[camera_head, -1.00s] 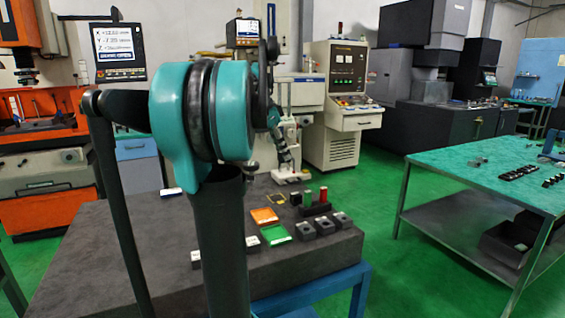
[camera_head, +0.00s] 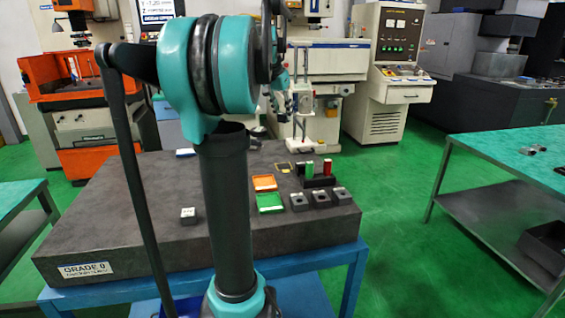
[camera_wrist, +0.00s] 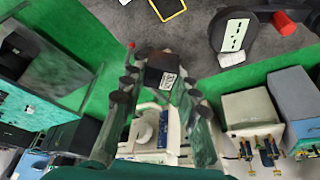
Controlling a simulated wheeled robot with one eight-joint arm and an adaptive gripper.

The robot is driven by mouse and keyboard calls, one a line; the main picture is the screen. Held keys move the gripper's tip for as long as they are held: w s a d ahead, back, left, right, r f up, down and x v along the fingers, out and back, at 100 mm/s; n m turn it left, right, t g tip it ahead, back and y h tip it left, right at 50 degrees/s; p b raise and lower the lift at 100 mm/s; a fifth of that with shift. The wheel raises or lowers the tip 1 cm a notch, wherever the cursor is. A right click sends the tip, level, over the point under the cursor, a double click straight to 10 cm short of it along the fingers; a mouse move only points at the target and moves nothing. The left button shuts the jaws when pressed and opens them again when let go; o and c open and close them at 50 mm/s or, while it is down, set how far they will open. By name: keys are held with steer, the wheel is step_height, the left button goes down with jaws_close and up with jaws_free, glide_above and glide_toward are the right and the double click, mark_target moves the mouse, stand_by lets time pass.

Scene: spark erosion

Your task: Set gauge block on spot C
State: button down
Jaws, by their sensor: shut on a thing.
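My gripper (camera_wrist: 158,88) is shut on a small dark block with a white label, which I take for the gauge block (camera_wrist: 160,77), in the wrist view. The block sits between the fingertips, with the label facing the camera. In the head view my arm covers much of the scene, and I cannot make out the held block there. A yellow square outline (camera_head: 283,167) lies on the dark granite plate (camera_head: 110,220), and also shows at the top of the wrist view (camera_wrist: 168,8). I cannot read which spot is C.
On the plate are an orange tray (camera_head: 264,183), a green tray (camera_head: 270,202), several dark blocks (camera_head: 320,199), a black rack (camera_head: 319,182) with red and green cylinders, and a small white-topped piece (camera_head: 188,213). A green-topped table (camera_head: 510,150) stands to the right. The plate's left part looks clear.

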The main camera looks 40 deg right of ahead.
step_height(320, 180, down, 18)
stand_by(0.5)
steer(key=shift+f, duration=0.1)
steer(key=c, duration=1.1)
jaws_free()
steer(key=shift+c, duration=0.2)
steer(key=v, duration=1.2)
steer(key=shift+s, duration=0.1)
